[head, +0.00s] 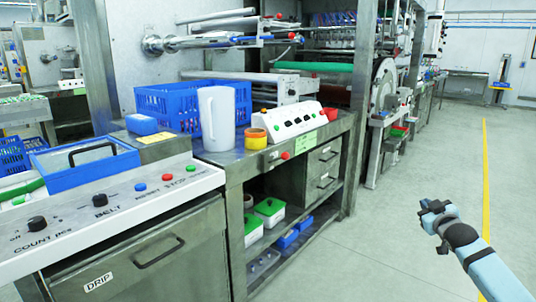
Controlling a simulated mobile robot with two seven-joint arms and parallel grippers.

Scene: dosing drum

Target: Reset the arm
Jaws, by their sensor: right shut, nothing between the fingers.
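My right gripper (436,211) is at the right of the head view, at the end of a light blue arm coming in from the lower right. It is shut and empty, held over the bare floor and well apart from the bench. My left gripper is not in the view.
A metal bench (233,166) carries a white jug (217,118), a blue crate (168,108), a yellow-orange cup (256,139) and a white control box (290,122). A control panel (120,216) with knobs and buttons stands at left. The floor (400,245) at right is clear, with a yellow line (486,180).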

